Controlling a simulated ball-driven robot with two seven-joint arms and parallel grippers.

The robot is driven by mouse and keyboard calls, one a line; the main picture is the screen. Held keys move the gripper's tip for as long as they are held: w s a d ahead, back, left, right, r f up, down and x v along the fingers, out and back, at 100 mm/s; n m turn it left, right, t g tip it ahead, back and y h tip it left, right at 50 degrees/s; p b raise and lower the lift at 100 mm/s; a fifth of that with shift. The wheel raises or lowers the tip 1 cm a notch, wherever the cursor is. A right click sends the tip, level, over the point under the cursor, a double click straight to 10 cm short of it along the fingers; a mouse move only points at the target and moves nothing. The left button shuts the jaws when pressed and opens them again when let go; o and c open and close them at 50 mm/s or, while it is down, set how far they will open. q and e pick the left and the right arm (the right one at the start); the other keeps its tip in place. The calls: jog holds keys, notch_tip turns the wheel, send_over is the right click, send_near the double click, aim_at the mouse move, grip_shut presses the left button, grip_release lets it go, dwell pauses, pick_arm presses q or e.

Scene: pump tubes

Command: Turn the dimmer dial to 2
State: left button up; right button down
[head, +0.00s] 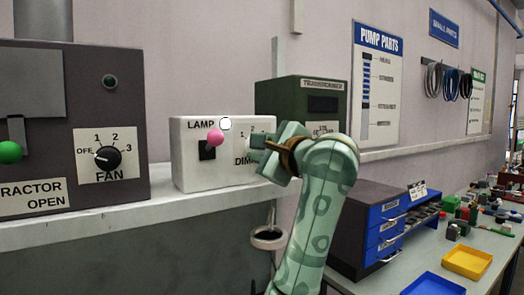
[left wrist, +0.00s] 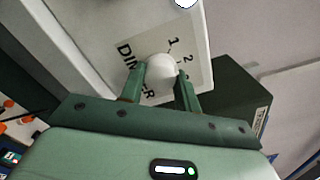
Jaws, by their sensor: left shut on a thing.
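The white dimmer dial (left wrist: 160,67) sits on a label plate (left wrist: 115,72) lettered DIMMER, with 1 and 2 readable above it in the left wrist view. My left gripper (left wrist: 160,76) has one finger on each side of the dial and is shut on it. In the head view my left gripper (head: 262,146) is at the right part of the white lamp box (head: 183,172), covering most of the dial and its lettering. Where the dial points cannot be told. My right gripper is in neither view.
A pink-knobbed lamp switch (head: 215,138) and round white lamp (head: 225,124) are left of the dial. The grey fan box (head: 90,70) stands further left, the dark green transformer box (head: 300,95) behind. Blue drawers (head: 385,238) stand on the right-hand table.

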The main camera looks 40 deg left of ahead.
pick_arm(q)
jog(key=o, duration=1)
jog(key=b+v, duration=0.2)
jog(key=v, duration=1.4)
jog(key=shift+d, duration=0.15)
